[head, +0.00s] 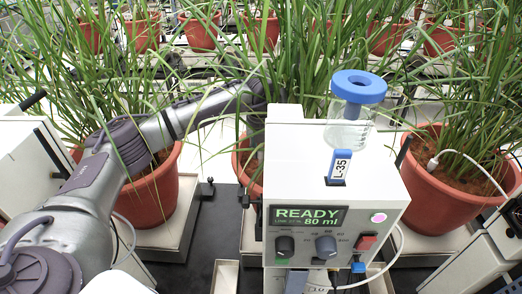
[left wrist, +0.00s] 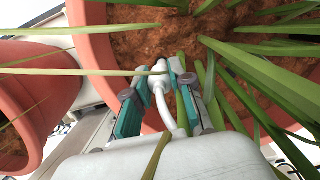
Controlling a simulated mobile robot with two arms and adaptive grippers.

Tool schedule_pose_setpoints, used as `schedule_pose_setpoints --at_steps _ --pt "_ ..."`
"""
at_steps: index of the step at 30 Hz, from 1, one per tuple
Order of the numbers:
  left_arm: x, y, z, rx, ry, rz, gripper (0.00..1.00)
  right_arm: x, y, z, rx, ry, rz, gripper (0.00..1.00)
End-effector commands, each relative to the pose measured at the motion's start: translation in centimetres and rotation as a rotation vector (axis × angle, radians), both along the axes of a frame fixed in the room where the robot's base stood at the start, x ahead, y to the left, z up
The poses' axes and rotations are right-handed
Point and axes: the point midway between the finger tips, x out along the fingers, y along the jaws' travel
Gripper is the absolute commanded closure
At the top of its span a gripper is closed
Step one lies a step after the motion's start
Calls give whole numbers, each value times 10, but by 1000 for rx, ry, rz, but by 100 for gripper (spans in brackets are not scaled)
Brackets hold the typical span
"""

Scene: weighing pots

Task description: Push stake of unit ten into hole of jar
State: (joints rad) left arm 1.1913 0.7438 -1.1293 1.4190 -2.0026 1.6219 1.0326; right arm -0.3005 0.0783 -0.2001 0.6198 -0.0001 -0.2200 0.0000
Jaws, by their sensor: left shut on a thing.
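My left gripper (left wrist: 161,72), with teal-padded fingers, is shut on a white stake (left wrist: 159,84) in the left wrist view. A white cable runs back from the stake. The stake is over the brown soil (left wrist: 150,32) of a red pot; its tip is hidden, so I cannot tell whether it touches the soil. In the head view my left arm reaches behind a white unit (head: 375,195), and the gripper is lost among leaves. A clear jar (head: 350,134) with a blue ring-shaped lid (head: 359,86) stands on the unit, behind an "L-35" tag (head: 339,166).
The unit's display (head: 308,217) reads READY, 80 ml. A red pot (head: 437,187) at right has a white cabled probe (head: 433,163) in its soil. Another pot (head: 148,203) stands left, near my arm. Long leaves crowd the space above the pots.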

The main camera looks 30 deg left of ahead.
Motion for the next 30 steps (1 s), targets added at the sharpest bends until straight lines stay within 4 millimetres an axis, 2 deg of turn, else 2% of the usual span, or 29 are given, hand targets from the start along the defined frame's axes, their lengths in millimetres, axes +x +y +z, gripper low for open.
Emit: schedule_pose_setpoints --at_steps 30 --pt "0 0 27 0 0 0 100 0 -2 16 -2 0 1 16"
